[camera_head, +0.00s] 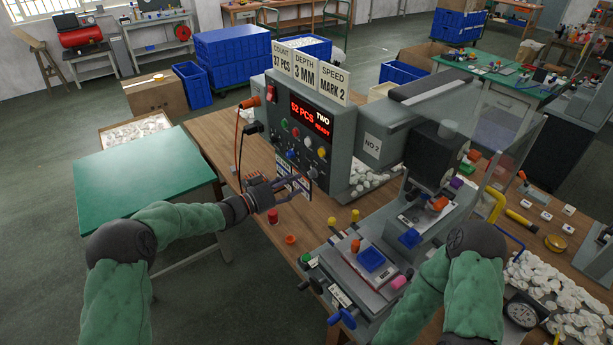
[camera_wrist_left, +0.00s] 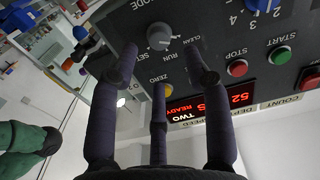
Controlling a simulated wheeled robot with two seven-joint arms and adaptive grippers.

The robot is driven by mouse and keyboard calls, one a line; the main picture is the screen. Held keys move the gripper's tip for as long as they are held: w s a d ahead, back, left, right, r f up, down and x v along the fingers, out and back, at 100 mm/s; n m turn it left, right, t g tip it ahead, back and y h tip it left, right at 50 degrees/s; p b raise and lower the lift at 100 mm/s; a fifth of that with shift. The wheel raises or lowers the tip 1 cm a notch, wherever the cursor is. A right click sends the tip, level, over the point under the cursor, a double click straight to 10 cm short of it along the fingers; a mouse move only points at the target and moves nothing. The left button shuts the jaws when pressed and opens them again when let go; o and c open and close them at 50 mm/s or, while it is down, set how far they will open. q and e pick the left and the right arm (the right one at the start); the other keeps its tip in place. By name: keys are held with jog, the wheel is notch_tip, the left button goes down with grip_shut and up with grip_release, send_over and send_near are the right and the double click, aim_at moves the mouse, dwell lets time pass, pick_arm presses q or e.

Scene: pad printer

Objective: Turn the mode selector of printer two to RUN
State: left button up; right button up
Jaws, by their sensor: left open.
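Printer two (camera_head: 372,147) is the grey machine marked NO 2 on the wooden bench. Its display (camera_head: 309,117) reads 52 PCS, TWO, READY. In the left wrist view, which is upside down, the mode selector (camera_wrist_left: 160,36) is a round grey knob with SET, RUN and CLEAN lettered around it. I cannot clearly tell which word it points at. My left gripper (camera_head: 299,179) is open in front of the lower panel; its fingers (camera_wrist_left: 163,58) reach toward the knob from either side, with no clear contact. My right gripper is out of view.
A yellow ZERO button (camera_wrist_left: 168,90), a red STOP button (camera_wrist_left: 237,68) and a green START button (camera_wrist_left: 281,55) sit near the knob. Orange and black cables (camera_head: 240,135) hang at the panel's left. Small red and orange parts (camera_head: 290,239) lie on the bench below.

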aim_at(309, 174)
pick_arm(q)
jog(key=x, duration=0.5)
jog(key=shift+w+d, duration=0.3)
grip_shut()
